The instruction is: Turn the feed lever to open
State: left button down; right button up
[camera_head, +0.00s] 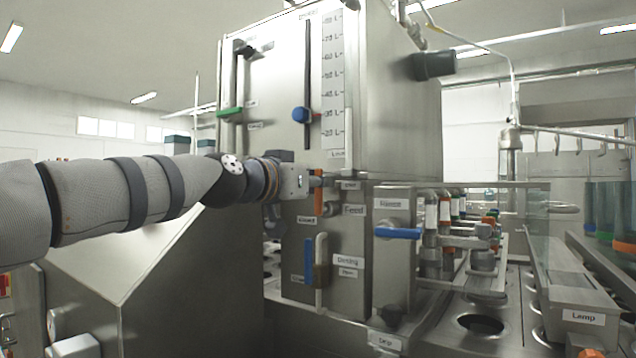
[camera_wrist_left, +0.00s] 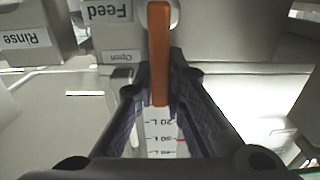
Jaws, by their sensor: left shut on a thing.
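The feed lever is an orange handle (camera_head: 317,192) on the front panel of the steel machine. In the left wrist view, which is upside down, the orange lever (camera_wrist_left: 159,55) runs from the top edge down between my fingers. The "Feed" label (camera_head: 354,210) and the "Open" label (camera_head: 349,185) are just right of it; a "Closed" label (camera_head: 307,220) is at lower left. My left gripper (camera_head: 308,183) is shut on the lever's end; in the wrist view its dark fingers (camera_wrist_left: 159,97) lie on both sides of the handle. My right gripper is not in view.
A blue lever (camera_head: 398,233) under the "Rinse" label is to the right. Above are a green slider handle (camera_head: 230,112), a blue knob (camera_head: 301,115) and a litre scale (camera_head: 333,80). Bottles (camera_head: 431,225) stand at right.

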pick_arm(q)
jog(key=c, duration=1.6)
grip_release()
jog(key=shift+s, duration=0.1)
jog(key=v, duration=1.2)
